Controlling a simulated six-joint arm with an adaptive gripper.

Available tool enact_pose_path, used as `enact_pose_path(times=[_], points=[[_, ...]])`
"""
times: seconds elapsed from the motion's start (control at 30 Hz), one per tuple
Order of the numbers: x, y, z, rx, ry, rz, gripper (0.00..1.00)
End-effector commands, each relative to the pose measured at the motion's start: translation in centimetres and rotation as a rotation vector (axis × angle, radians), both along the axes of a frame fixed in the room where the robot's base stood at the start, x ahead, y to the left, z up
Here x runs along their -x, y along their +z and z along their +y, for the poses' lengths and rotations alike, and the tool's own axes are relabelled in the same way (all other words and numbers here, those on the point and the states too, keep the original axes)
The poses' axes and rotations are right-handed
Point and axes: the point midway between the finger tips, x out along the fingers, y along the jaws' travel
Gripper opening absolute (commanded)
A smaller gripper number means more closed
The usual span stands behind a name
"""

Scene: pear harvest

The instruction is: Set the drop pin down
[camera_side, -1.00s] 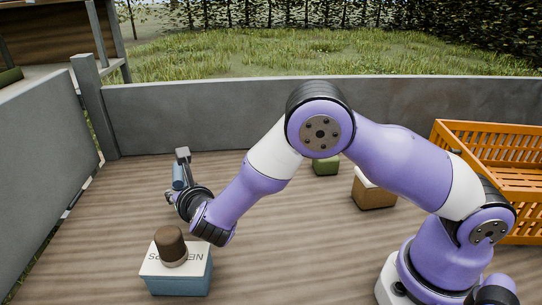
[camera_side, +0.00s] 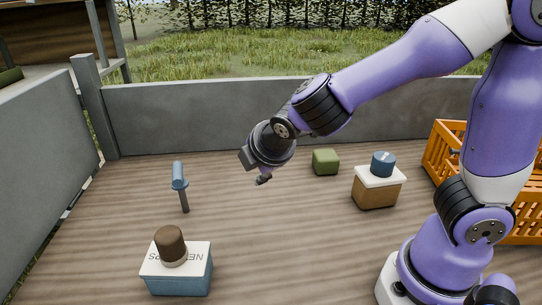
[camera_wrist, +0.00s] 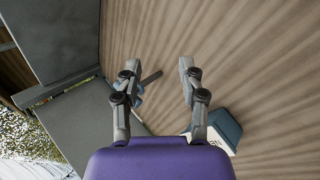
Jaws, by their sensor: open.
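The drop pin (camera_side: 184,199), with a light blue cylindrical head and a grey shaft, lies on the wooden deck at the left in the side view. Nothing is holding it. In the wrist view its grey shaft (camera_wrist: 151,77) shows between my fingers, with part of the blue head hidden behind the left finger. My gripper (camera_side: 254,170) is in the air to the right of the pin in the side view, clear of it. In the wrist view my gripper (camera_wrist: 160,66) has its fingers spread wide and nothing in them.
A blue box (camera_side: 180,280) with a white printed top carries a brown cap, in front of the pin. A brown box (camera_side: 376,194) carries a blue cap. Grey walls (camera_side: 200,118) edge the deck.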

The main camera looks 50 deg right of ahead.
Motion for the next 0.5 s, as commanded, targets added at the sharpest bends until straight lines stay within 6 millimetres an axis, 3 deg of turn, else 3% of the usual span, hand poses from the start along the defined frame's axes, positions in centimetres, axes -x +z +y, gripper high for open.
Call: enact_pose_path(times=[0.03, 0.2, 0.33, 0.5], points=[[1.5, 1.4, -1.3, -0.169, -0.160, -0.024, 0.46], [7.4, 4.0, -3.0, -0.649, -0.650, -0.049, 0.46], [10.8, 4.9, -3.2, -0.846, -0.892, -0.057, 0.46], [12.7, 5.2, -3.1, -0.940, -1.030, -0.059, 0.46]])
